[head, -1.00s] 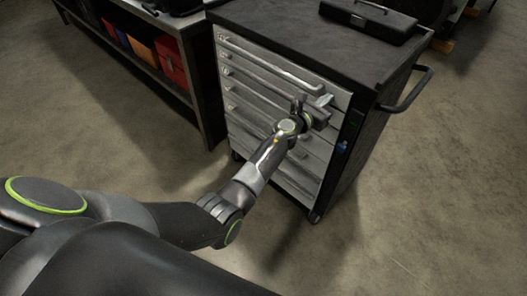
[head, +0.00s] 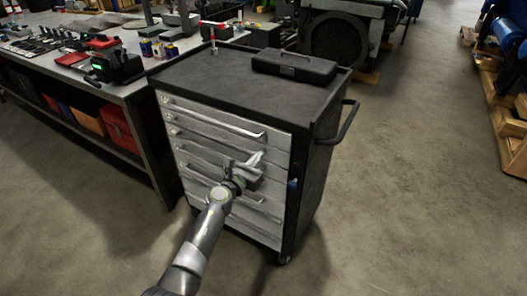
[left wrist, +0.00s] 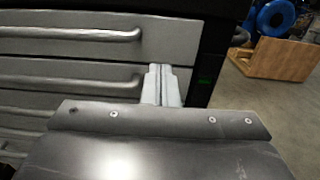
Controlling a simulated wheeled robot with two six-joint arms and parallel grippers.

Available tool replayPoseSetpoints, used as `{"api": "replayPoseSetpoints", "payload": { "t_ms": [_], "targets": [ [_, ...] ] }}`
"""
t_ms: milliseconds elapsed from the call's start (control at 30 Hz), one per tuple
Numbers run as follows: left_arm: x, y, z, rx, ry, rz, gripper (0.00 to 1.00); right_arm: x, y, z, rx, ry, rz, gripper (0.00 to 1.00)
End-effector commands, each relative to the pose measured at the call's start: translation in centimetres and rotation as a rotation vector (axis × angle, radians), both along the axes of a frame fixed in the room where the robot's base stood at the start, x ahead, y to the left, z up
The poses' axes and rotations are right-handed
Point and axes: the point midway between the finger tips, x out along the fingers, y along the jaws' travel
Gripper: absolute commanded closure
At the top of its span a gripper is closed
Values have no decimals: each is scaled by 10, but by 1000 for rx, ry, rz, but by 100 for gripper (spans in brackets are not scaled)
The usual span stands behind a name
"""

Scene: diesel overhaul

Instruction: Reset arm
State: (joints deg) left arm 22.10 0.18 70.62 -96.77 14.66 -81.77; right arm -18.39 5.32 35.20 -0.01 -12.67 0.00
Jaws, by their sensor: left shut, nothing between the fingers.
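My left arm reaches up from the bottom of the head view to the front of a grey-drawered tool cabinet (head: 302,190). My left gripper (head: 257,158) is shut and empty in front of the upper drawers, near the right part of their handles. In the left wrist view its closed fingers (left wrist: 162,85) stand before the drawer fronts, close to the cabinet's dark right edge. I cannot tell whether the fingertips touch the drawer. All drawers (head: 195,125) look closed. My right gripper is not in view.
A black case (head: 293,67) lies on the cabinet top. A workbench (head: 140,88) with tools and red, orange boxes below stands on the left. A large machine (head: 340,38) is behind. Wooden pallets (head: 508,125) stand at the far right. The floor right of the cabinet is clear.

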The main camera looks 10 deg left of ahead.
Motion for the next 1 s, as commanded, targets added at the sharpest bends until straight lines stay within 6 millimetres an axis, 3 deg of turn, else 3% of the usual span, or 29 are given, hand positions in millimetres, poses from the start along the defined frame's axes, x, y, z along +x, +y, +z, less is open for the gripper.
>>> {"api": "replayPoseSetpoints", "payload": {
  "t_ms": [267,667,767,833,1000],
  "targets": [
    [-43,15,0,1,2,0,100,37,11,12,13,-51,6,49],
    [-60,23,-10,-36,27,7,100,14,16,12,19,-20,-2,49],
    [-69,33,-38,-173,112,41,100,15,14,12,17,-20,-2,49],
    [-81,44,-72,-338,211,92,100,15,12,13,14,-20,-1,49],
    [-135,83,-177,-851,492,323,100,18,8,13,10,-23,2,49]
  ]
}}
